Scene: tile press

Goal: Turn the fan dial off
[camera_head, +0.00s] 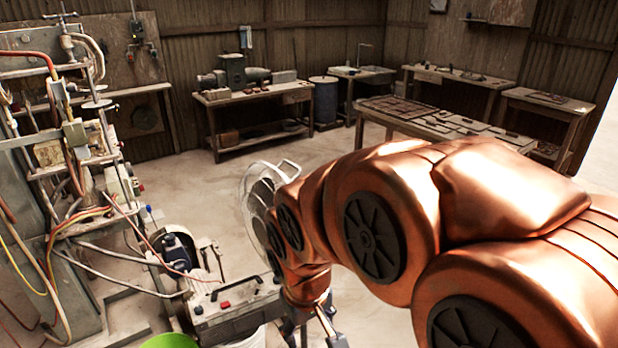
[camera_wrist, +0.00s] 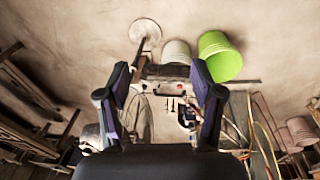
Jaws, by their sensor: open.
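The fan (camera_head: 262,200), with a round pale wire cage, stands left of my arm in the head view, partly hidden behind it. In the wrist view, what looks like its grey cage (camera_wrist: 140,118) shows between the fingers, with a pole leading up to a round pale base on the floor. I cannot make out the fan dial in either view. My gripper (camera_wrist: 160,70) is open, with its two dark fingers apart and nothing held between them. In the head view only part of it shows at the bottom edge, below my copper-coloured arm.
A grey control box (camera_head: 235,308) with a red button stands near the fan; a green bucket (camera_wrist: 221,58) and a whitish bucket (camera_wrist: 176,52) are beside it. A press machine (camera_head: 75,160) with hoses fills the left. Worktables stand at the back; the mid-floor (camera_head: 200,185) is clear.

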